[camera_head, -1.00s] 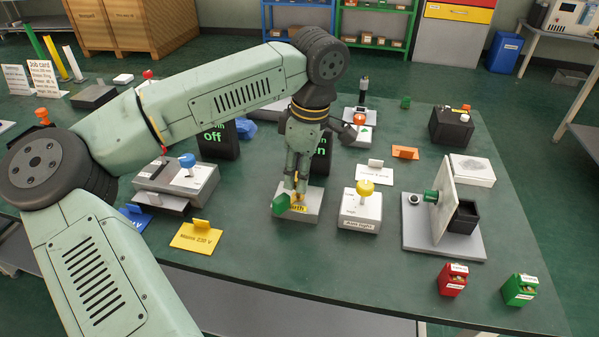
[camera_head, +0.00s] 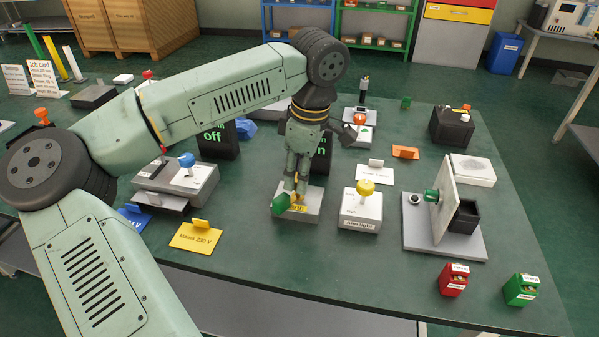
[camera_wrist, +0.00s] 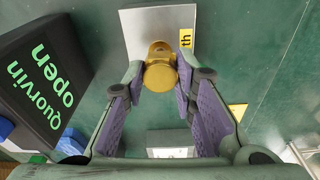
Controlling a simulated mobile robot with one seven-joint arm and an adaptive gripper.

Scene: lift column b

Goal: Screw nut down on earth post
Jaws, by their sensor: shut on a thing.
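The brass-yellow nut (camera_wrist: 160,76) sits between my fingertips in the wrist view. It is over the pale grey base block (camera_wrist: 140,28) of the earth post, whose yellow label is partly readable. In the head view this base block (camera_head: 311,212) stands near the front middle of the bench. My gripper (camera_head: 298,194) points down over the block and is shut on the nut, with its fingertips (camera_wrist: 161,73) on either side. The nut hides the post's thread, so I cannot tell how far down it sits.
A grey block with a yellow knob (camera_head: 365,187) stands close to the right. A grey block with a blue knob (camera_head: 187,160) is on the left. A yellow mains sign (camera_head: 196,236) lies front left. Black display boxes (camera_head: 217,141) stand behind.

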